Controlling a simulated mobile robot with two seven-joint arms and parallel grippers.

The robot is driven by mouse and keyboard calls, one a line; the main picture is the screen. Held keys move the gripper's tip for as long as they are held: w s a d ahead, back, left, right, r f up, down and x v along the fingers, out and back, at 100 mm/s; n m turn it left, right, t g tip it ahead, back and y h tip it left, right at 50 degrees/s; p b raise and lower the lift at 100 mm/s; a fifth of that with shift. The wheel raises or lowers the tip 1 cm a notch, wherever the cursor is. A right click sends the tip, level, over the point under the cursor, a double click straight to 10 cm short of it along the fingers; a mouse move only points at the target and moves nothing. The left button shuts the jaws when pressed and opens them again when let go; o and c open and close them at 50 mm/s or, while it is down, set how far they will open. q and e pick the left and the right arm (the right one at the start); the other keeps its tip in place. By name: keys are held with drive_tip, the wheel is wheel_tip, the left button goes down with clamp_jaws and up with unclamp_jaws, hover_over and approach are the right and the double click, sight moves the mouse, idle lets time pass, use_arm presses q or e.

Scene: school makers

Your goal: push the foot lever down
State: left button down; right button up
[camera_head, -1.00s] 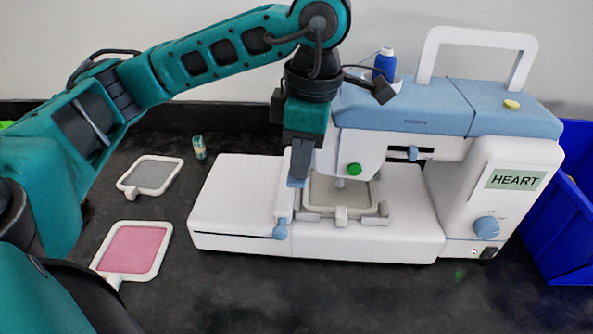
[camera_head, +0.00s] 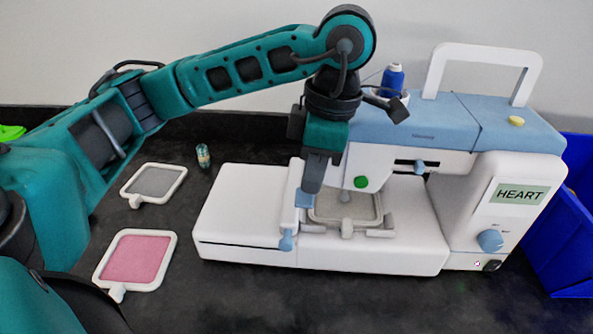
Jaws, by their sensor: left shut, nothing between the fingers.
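The white and light-blue embroidery machine (camera_head: 340,250) stands on the dark worktop. A light-blue lever (camera_head: 419,167) sits in a slot on the front of its upper arm. A light-blue tab (camera_head: 303,198) stands at the back of the white carriage, left of the needle; I cannot tell for sure which of the two is the foot lever. My left gripper (camera_head: 312,190) is shut and empty, pointing down beside the tab, left of the green button (camera_head: 361,182). It partly covers the tab, and contact is unclear. A framed hoop (camera_head: 346,222) lies under the needle. My right gripper is out of view.
A pink-cloth hoop (camera_head: 136,261), a grey-cloth hoop (camera_head: 155,183) and a small bobbin (camera_head: 203,155) lie left of the machine. A blue thread spool (camera_head: 392,79) stands on top. A blue bin (camera_head: 565,235) is at the right. The front worktop is clear.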

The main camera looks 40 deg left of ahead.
use_arm(q)
wheel_tip(320, 180, up, 8)
drive_tip(key=p, duration=0.6)
drive_tip(key=shift+w+d, duration=0.3)
drive_tip(key=shift+d, duration=0.15)
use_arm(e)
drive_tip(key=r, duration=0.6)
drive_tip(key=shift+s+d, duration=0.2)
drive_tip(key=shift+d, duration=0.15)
use_arm(q)
drive_tip(key=shift+f, duration=0.15)
